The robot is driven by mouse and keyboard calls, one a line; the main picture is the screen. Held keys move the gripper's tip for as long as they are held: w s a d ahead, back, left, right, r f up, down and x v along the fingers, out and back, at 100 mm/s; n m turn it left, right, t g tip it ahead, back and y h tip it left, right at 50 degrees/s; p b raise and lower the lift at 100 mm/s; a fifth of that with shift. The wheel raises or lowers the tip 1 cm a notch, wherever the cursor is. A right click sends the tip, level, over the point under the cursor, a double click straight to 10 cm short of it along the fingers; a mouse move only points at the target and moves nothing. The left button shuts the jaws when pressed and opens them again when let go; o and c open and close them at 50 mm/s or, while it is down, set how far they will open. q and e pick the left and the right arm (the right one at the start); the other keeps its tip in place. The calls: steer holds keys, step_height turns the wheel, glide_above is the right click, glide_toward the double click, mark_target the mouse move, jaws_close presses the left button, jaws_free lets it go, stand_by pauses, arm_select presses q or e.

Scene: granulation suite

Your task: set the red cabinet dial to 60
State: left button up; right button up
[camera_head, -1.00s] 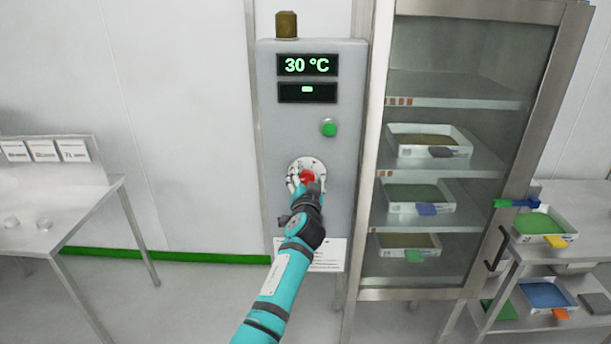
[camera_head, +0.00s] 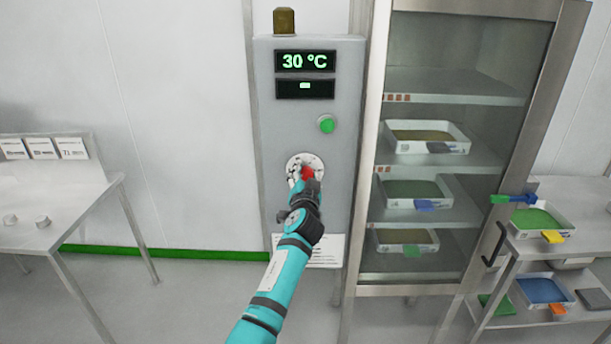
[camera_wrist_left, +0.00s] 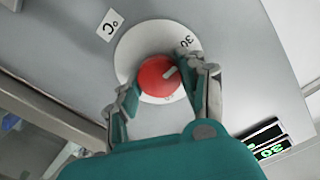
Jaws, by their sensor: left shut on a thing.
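The red dial (camera_head: 308,172) sits on a round white scale plate (camera_head: 293,163) on the grey control panel, partly hidden by my left gripper (camera_head: 303,180). In the left wrist view the red dial (camera_wrist_left: 159,76) shows a pale pointer mark directed towards the upper right, near the printed "30". My left gripper (camera_wrist_left: 166,90) has a finger on either side of the dial and is shut on it. The panel display (camera_head: 305,61) reads 30 °C. My right gripper is not in view.
A green button (camera_head: 327,124) sits above the dial, and an amber lamp (camera_head: 284,21) tops the panel. A glass-fronted cabinet (camera_head: 455,150) with trays stands to the right. A cart (camera_head: 540,235) with trays is at the far right, and a table (camera_head: 60,220) at the left.

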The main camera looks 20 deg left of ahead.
arm_select(q)
steer(key=m, duration=0.8)
steer(key=shift+d+m+p, duration=0.1)
steer(key=shift+m+p, duration=0.2)
steer(key=shift+p, duration=0.05)
steer(key=m+p, duration=0.1)
steer(key=m, duration=0.3)
steer(key=shift+f+m, duration=0.1)
steer(key=shift+m, duration=0.2)
steer(key=m+p, duration=0.2)
steer(key=m, duration=0.2)
steer(key=shift+f, duration=0.1)
steer(key=m+p, duration=0.2)
steer(key=m, duration=0.3)
steer(key=m+p, duration=0.2)
steer(key=m, duration=0.2)
steer(key=shift+m+p, duration=0.3)
steer(key=m+p, duration=0.2)
steer(key=m, duration=0.2)
steer(key=shift+a+f, duration=0.1)
steer(key=shift+a, duration=0.1)
steer(key=m+p, duration=0.2)
steer(key=m, duration=0.2)
steer(key=shift+s+f, duration=0.1)
steer(key=shift+m, duration=0.4)
